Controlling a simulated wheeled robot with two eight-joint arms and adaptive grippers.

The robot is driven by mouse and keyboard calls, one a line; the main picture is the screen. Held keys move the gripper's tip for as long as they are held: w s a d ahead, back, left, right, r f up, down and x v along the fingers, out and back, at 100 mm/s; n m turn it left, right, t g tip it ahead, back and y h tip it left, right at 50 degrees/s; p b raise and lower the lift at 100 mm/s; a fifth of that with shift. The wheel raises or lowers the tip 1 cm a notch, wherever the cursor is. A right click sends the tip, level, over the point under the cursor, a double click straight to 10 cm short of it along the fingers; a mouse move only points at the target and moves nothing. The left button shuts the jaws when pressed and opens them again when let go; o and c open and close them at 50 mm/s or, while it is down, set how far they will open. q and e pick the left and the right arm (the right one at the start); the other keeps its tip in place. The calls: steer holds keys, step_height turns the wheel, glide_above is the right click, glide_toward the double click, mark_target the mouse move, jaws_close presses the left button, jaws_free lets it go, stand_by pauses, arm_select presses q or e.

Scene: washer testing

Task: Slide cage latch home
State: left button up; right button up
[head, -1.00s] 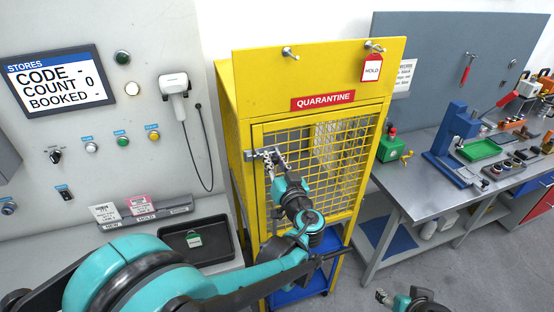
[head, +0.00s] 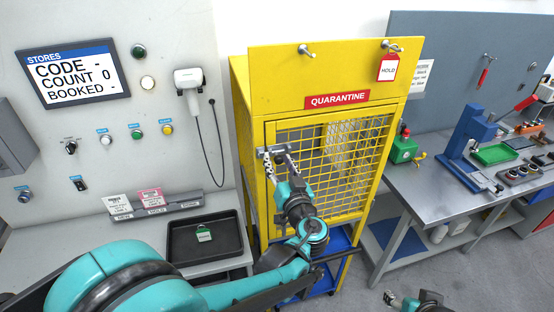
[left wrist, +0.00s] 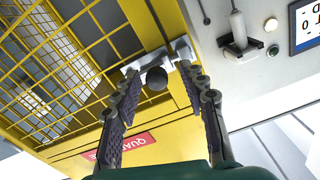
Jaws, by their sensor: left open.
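The cage latch (head: 275,151) is a grey metal bar on the left edge of the yellow cage's mesh door (head: 335,165). In the left wrist view the latch (left wrist: 178,52) carries a dark round knob (left wrist: 157,78). My left gripper (head: 279,158) is at the latch. In the left wrist view its open fingers (left wrist: 161,82) stand on either side of the knob, with a gap visible on each side. The mesh door looks closed. My right gripper (head: 391,299) shows small at the bottom edge, away from the cage; its jaws are too small to read.
A red HOLD tag (head: 388,68) hangs on a peg at the cage's top right. A black tray (head: 240,243) with a green-and-white item (head: 204,233) lies left of the cage. A steel workbench (head: 430,190) stands at right. Floor shows between cage and bench.

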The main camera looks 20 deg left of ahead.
arm_select(q)
steer(key=v, duration=1)
steer(key=shift+s, duration=0.15)
steer(key=s+a+f+m+g+h+b, duration=0.1)
steer(key=s+a+f+g+h+b, duration=0.2)
steer(key=f, duration=0.5)
steer(key=s+a+f+m+g+h+b, duration=0.1)
steer(key=s+a+f+g+b, duration=0.3)
steer(key=f, duration=0.3)
steer(key=s+d+f+m+h+b, duration=0.1)
steer(key=s+d+f+h+b, duration=0.1)
steer(key=s+f+h, duration=0.4)
steer(key=shift+s+d+f+m+g, duration=0.35)
steer(key=shift+s+d+m+g, duration=0.1)
steer(key=shift+d, duration=0.2)
